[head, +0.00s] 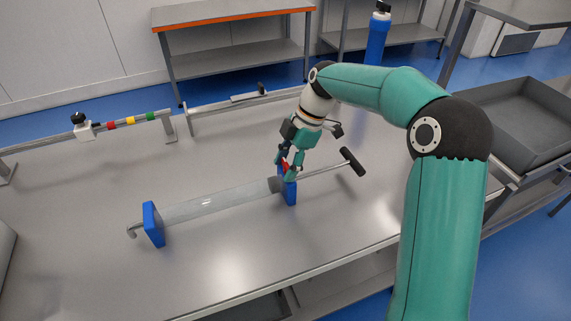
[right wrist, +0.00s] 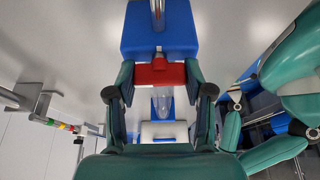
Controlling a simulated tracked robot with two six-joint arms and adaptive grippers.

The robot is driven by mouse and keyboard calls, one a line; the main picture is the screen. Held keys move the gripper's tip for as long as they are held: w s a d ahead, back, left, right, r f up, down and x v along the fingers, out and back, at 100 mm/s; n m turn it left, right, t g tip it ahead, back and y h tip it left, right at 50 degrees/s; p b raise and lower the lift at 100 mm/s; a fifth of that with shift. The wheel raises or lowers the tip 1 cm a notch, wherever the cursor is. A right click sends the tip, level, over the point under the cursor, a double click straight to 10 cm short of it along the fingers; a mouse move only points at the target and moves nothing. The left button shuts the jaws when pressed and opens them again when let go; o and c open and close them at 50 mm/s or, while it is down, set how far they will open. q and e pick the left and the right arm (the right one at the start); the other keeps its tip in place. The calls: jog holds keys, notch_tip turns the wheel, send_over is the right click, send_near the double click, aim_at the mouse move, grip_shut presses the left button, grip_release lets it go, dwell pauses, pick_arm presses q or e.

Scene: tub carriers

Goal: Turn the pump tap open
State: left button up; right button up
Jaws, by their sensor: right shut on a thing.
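The pump is a clear tube (head: 215,204) lying across the steel table between two blue end blocks, one at the left (head: 152,223) and one at the right (head: 290,192). A rod with a black T-handle (head: 352,161) sticks out to the right, and a curved spout (head: 133,230) shows at the left end. The red tap (right wrist: 155,74) sits at the right block. My right gripper (head: 287,168) reaches down over that block, shut on the red tap, with a finger on each side of it in the right wrist view. My left gripper is not in view.
A rail with a white-and-black fitting (head: 84,128) and red, yellow and green marks runs along the table's back. A grey tray (head: 520,115) stands at the right, a blue bottle (head: 377,38) at the back. The table's front is clear.

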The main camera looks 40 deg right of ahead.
jog(key=o, duration=1.2)
jog(key=shift+c, duration=0.2)
jog(key=shift+r, duration=0.1)
jog(key=v, duration=1.1)
jog(key=shift+d+r, duration=0.2)
jog(key=shift+r, duration=0.05)
